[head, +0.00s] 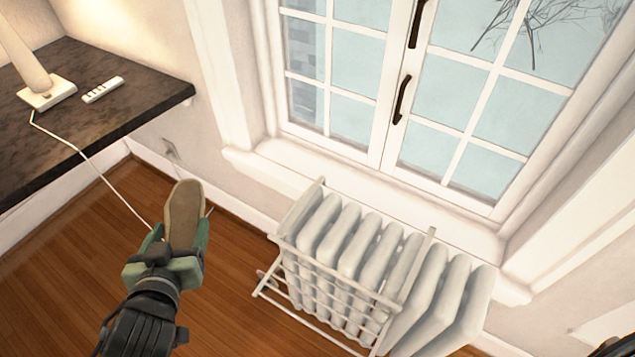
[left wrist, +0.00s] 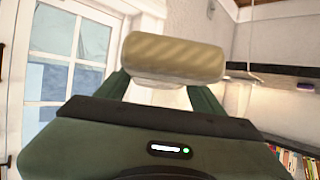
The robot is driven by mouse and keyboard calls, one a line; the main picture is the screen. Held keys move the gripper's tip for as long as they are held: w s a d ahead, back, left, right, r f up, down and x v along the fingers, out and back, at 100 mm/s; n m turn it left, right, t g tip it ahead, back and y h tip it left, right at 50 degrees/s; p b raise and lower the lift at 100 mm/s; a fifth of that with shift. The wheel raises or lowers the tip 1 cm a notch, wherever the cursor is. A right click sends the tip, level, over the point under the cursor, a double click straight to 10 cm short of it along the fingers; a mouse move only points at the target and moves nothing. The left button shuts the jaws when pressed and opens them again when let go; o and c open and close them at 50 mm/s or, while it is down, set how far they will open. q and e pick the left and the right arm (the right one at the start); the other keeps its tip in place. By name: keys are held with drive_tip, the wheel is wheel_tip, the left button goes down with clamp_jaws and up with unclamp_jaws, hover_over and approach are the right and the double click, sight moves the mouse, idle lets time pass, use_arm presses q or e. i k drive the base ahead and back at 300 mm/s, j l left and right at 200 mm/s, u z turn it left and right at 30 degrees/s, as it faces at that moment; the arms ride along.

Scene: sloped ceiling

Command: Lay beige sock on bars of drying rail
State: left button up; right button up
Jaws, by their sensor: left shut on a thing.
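The beige sock (head: 185,210) is held in my left gripper (head: 182,236), whose green fingers are shut on it. The sock sticks out beyond the fingers, above the wooden floor and left of the rail. In the left wrist view the sock (left wrist: 172,57) shows as a ribbed beige roll across the green fingertips (left wrist: 160,88). The drying rail (head: 393,305) is a pale wire frame with several bars, at the front of the white radiator. The sock is apart from the rail.
The white radiator (head: 455,300) stands under the window sill (head: 385,205). A dark desk (head: 150,100) at upper left holds a lamp base (head: 47,94) and a white remote-like object (head: 103,90). A white cord (head: 100,172) hangs behind the sock. Floor (head: 225,270) between gripper and rail is clear.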

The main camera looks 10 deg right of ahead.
sight(320, 307)
drive_tip(key=i+j, duration=0.15)
drive_tip(key=j, duration=0.2)
drive_tip(key=i+j+z, duration=0.1)
drive_tip(key=j, duration=0.3)
drive_tip(key=i+j, duration=0.15)
drive_tip(key=j, duration=0.2)
drive_tip(key=i+j+z, duration=0.1)
drive_tip(key=j, duration=0.3)
drive_tip(key=i+j, duration=0.15)
drive_tip(key=j, duration=0.25)
drive_tip(key=i+j+z, duration=0.1)
drive_tip(key=j, duration=0.25)
drive_tip(key=j+z, duration=0.15)
drive_tip(key=z, duration=2.05)
